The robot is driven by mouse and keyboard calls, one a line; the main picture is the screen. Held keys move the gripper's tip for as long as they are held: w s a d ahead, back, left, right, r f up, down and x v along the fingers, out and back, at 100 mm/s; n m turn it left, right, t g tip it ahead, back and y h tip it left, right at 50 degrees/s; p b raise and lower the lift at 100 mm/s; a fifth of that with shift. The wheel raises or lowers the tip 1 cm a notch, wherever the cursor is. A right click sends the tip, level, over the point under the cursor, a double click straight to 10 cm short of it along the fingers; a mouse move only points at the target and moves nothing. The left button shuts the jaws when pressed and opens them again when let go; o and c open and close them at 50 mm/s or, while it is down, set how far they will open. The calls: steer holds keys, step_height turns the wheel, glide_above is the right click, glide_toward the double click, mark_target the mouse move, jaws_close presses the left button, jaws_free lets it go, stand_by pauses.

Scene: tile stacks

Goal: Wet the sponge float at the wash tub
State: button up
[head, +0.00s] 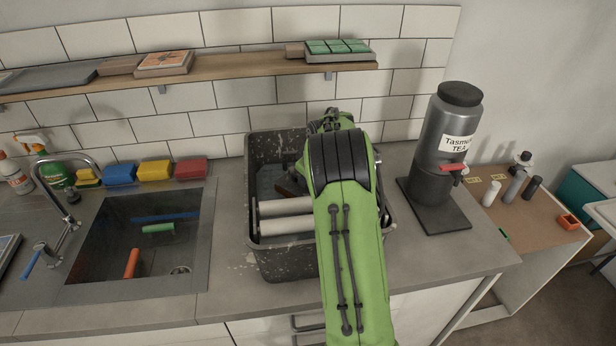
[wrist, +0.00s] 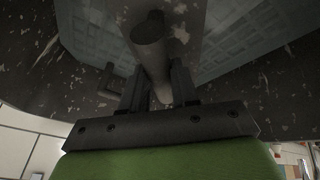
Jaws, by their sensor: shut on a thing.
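The wash tub (head: 283,262) is a dark, paint-speckled tub on the counter, with pale rollers (head: 285,225) across its front part. My arm reaches over its right side and hides much of its inside. My gripper (wrist: 160,80) is down in the tub and hidden behind my arm in the head view. In the wrist view its fingers are shut on a grey rounded bar, which looks like the handle of the sponge float (wrist: 152,45). The float's sponge face is not clearly visible, and I cannot tell whether it touches water. Speckled tub walls surround it.
A sink (head: 105,262) with a tap (head: 62,170) lies left of the tub. Coloured sponges (head: 154,171) stand behind the sink. A dark tea dispenser (head: 440,150) stands close right of the tub. A shelf (head: 235,70) with tile stacks runs along the wall above.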

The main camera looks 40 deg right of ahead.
step_height(320, 180, up, 17)
steer(key=p, duration=1.2)
steer(key=shift+r, duration=0.15)
stand_by(0.6)
